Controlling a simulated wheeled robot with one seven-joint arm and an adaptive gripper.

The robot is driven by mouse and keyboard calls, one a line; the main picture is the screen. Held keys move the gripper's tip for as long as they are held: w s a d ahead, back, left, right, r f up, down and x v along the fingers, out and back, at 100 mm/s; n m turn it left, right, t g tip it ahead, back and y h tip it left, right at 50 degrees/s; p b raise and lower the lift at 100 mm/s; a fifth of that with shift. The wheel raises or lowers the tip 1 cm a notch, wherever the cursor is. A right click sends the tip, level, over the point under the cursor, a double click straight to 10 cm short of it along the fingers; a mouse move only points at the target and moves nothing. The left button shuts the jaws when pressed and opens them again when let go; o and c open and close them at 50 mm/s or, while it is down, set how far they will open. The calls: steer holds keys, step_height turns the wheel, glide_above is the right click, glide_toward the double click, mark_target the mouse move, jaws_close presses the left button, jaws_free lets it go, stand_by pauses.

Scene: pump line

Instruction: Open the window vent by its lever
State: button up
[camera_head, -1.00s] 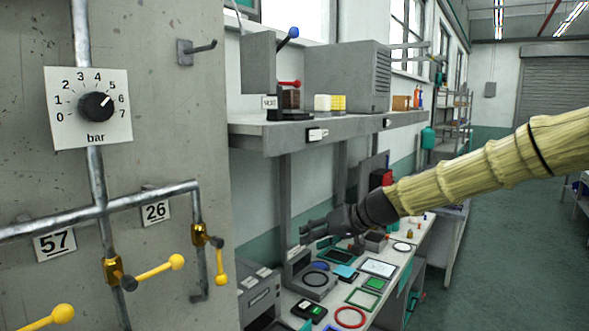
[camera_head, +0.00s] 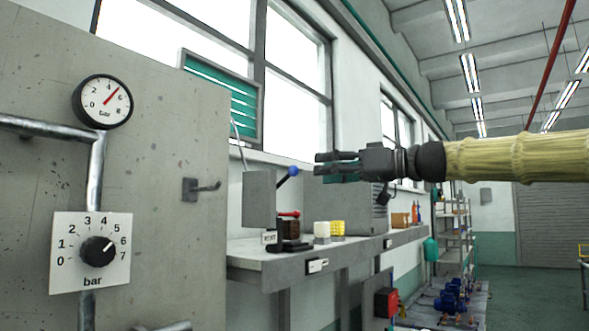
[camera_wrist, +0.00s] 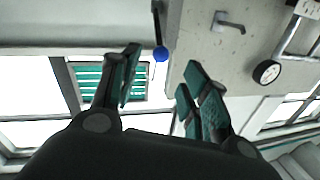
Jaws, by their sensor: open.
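The window vent (camera_head: 232,98), a framed panel of teal slats with bright stripes between them, is in the window at upper left of centre. It also shows in the wrist view (camera_wrist: 88,80). I cannot tell how far its slats are tilted. The lever (camera_head: 283,184) is a dark rod with a blue ball end, tilted up to the right above a black base by the VENT label (camera_head: 269,238). My gripper (camera_head: 319,164) is open and empty, just right of the ball in the head view. In the wrist view the ball (camera_wrist: 161,54) appears between the spread fingers, apart from them.
A grey upright plate (camera_head: 259,200) stands left of the lever. A red-handled item (camera_head: 290,226) and yellow and white blocks (camera_head: 337,228) share the shelf (camera_head: 262,262).

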mark_target(298, 170)
steer(key=p+x, duration=0.3)
steer(key=x, duration=0.4)
steer(key=shift+w+a+r, duration=0.1)
steer(key=shift+w+a, duration=0.05)
steer(key=shift+a, duration=0.2)
steer(key=shift+w+a+p, duration=0.25)
steer(key=shift+a+p, duration=0.1)
steer(key=shift+a, duration=0.15)
steer(key=shift+c, duration=0.5)
jaws_close()
